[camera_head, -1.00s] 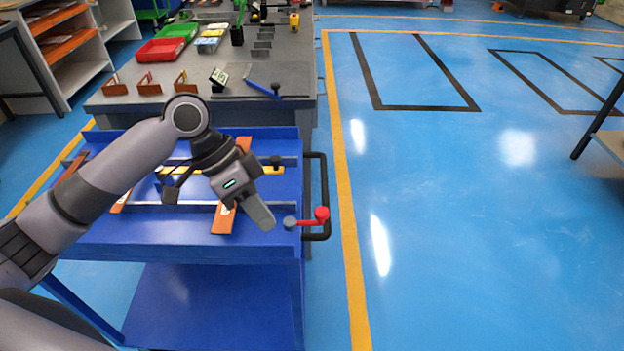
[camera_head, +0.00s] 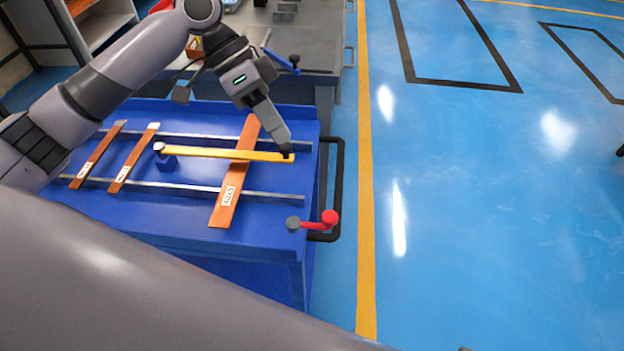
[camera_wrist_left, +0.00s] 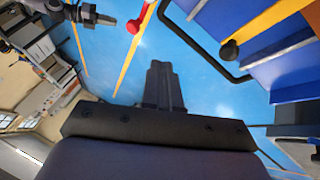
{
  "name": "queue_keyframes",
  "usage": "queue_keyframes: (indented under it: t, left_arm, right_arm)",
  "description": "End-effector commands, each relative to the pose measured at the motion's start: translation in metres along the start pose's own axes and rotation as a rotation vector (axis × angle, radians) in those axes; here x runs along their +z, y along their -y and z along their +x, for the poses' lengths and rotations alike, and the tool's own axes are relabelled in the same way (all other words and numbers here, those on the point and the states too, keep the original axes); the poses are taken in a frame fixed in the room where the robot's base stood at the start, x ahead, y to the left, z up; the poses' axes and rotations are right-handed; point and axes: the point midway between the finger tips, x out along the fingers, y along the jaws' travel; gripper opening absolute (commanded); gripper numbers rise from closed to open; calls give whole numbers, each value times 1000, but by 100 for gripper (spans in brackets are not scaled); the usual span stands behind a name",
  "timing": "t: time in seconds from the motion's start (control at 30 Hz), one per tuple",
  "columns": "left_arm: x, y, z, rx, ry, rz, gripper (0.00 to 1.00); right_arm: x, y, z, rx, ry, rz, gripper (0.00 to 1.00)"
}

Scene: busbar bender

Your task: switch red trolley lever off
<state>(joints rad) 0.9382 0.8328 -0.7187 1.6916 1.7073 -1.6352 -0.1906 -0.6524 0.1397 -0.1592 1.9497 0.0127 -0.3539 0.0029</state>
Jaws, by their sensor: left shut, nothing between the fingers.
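The red trolley lever (camera_head: 318,224) is at the right front corner of the blue trolley (camera_head: 262,220). It points right from a grey pivot and ends in a red knob, which also shows in the left wrist view (camera_wrist_left: 133,27). My left gripper (camera_head: 284,143) is shut and empty, beyond the lever, close to the black knob (camera_head: 287,156) on the right end of a yellow bar (camera_head: 215,153). I cannot tell from the head view whether it touches that knob; in the left wrist view my fingers (camera_wrist_left: 161,86) appear apart from it. My right gripper is not clearly identifiable.
Orange-brown strips (camera_head: 232,190) lie across rails on the trolley. A black handle (camera_head: 339,185) runs along its right side. A grey workbench (camera_head: 305,45) stands behind. The blue floor (camera_head: 460,220) to the right is clear. A large grey arm link of mine covers the lower left.

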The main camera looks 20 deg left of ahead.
Motion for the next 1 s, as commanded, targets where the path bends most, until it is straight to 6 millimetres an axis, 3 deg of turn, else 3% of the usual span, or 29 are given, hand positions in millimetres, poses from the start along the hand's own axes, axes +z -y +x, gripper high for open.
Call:
queue_keyframes:
  t: [0.17, 0.57, 0.8, 1.0]
  left_arm:
    - [1, 0, 18, 3, 3, 0, 0]
    - [1, -1, 101, 4, 3, 0, 0]
    - [2, -26, 117, 1, 2, 2, 0]
    - [3, -33, 122, 0, 0, 1, 0]
  right_arm:
    - [1, 0, 0, 0, 0, 0, 0]
    - [2, 0, 2, 0, 0, -1, 0]
    - [-3, 0, -1, 0, -2, -1, 0]
    - [-3, 0, -1, 0, -2, -1, 0]
